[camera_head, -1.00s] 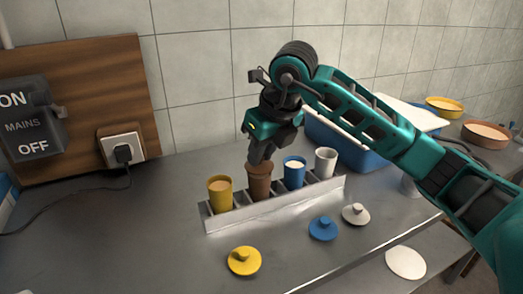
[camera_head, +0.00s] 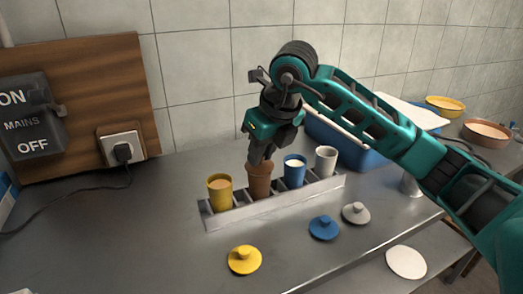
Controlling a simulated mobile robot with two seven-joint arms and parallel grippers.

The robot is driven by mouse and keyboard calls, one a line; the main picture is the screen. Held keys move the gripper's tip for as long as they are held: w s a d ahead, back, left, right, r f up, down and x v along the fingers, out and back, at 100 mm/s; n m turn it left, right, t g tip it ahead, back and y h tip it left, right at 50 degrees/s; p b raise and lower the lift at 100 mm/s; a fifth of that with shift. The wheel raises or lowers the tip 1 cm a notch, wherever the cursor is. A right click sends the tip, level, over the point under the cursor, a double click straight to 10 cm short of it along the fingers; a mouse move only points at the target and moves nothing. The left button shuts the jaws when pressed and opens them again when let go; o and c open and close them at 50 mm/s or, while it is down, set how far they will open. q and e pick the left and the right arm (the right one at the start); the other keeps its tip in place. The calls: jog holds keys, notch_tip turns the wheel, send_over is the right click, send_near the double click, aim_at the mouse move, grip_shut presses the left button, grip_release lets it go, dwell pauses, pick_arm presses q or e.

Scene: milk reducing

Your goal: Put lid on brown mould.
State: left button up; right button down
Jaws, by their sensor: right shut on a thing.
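The brown mould (camera_head: 260,182) stands upright in a grey metal rack (camera_head: 277,205), between a yellow mould and a blue mould. My right gripper (camera_head: 261,161) is directly above it, fingers pointing down at its top. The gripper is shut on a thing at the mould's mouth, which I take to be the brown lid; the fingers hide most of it. Whether the lid is fully seated on the rim cannot be told. My left gripper is not in view.
A yellow mould (camera_head: 220,194), a blue mould (camera_head: 294,172) and a white mould (camera_head: 326,161) share the rack. Yellow (camera_head: 244,260), blue (camera_head: 324,228) and white (camera_head: 356,213) lids lie on the counter in front. A blue tub (camera_head: 350,146) stands behind right.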

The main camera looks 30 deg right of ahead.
jog(key=shift+c, duration=2.3)
grip_release()
jog(key=shift+r, duration=0.1)
jog(key=shift+r+p, duration=2.65)
jog(key=shift+r, duration=0.8)
jog(key=shift+c, duration=0.3)
grip_shut()
